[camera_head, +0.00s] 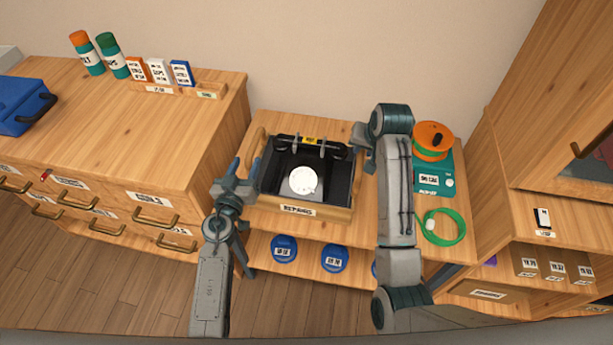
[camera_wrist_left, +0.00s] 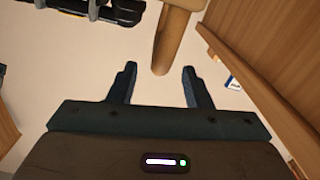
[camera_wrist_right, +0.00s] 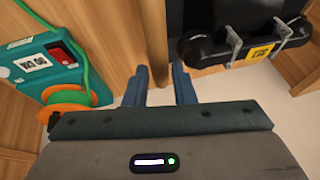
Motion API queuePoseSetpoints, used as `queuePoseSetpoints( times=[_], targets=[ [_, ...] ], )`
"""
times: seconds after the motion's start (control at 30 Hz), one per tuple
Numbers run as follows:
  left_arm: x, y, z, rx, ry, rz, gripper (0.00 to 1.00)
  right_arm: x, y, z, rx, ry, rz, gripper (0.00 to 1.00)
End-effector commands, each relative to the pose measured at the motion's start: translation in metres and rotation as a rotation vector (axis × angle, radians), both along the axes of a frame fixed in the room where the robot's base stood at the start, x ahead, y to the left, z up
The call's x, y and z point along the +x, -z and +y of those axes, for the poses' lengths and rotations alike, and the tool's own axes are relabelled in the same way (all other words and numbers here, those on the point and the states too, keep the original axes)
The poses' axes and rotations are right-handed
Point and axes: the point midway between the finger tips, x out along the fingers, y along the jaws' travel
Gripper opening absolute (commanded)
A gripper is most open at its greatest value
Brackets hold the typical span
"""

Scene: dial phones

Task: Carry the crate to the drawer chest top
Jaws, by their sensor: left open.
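The wooden crate (camera_head: 335,213), labelled REPAIRS, stands on the low table between the chest and the shelf unit. A black dial phone with a white dial (camera_head: 303,180) lies in it. My left gripper (camera_head: 247,170) is open at the crate's left handle; in the left wrist view the handle bar (camera_wrist_left: 172,40) lies between the spread fingers (camera_wrist_left: 160,82). My right gripper (camera_head: 362,145) is at the crate's right side, partly hidden by my arm. In the right wrist view its fingers (camera_wrist_right: 160,82) are close together around the handle bar (camera_wrist_right: 154,35). The drawer chest top (camera_head: 150,110) is at the left.
The chest top holds a blue toolbox (camera_head: 22,105), two canisters (camera_head: 112,55) and a rack of small boxes (camera_head: 158,72). Its front middle is clear. A teal device (camera_head: 432,178), an orange spool (camera_head: 431,140) and a green cable (camera_head: 443,227) lie right of the crate.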

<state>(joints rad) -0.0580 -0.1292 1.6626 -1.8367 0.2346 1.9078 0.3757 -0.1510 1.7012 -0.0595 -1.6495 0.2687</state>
Motion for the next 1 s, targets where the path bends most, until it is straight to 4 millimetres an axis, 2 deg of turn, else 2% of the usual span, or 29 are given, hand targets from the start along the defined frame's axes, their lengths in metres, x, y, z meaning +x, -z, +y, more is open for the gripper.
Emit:
queuePoseSetpoints(
  times=[0.1,0.3,0.7,0.73,0.83,0.93,1.0],
  targets=[
    [0.021,-0.001,-0.005,-0.001,0.0,-0.002,0.45,0.008,0.019,0.002,0.0,0.0,0.003,0.23],
    [0.043,0.0,-0.009,0.0,-0.001,-0.001,0.45,0.018,0.04,0.004,0.0,0.0,0.001,0.23],
    [0.049,0.0,-0.011,0.0,-0.001,-0.001,0.45,0.021,0.046,0.005,0.0,0.0,-0.001,0.23],
    [0.049,0.0,-0.011,0.0,-0.001,-0.001,0.43,0.021,0.046,0.005,0.0,0.0,0.0,0.21],
    [0.049,0.0,-0.011,0.0,-0.001,0.0,0.23,0.021,0.046,0.005,0.0,0.0,0.0,0.02],
    [0.049,0.0,-0.011,0.0,-0.001,0.0,0.04,0.021,0.046,0.005,0.0,0.0,-0.001,0.0],
    [0.049,0.0,-0.011,0.0,-0.001,0.0,0.0,0.021,0.046,0.005,0.0,0.0,0.0,0.0]
  ],
)
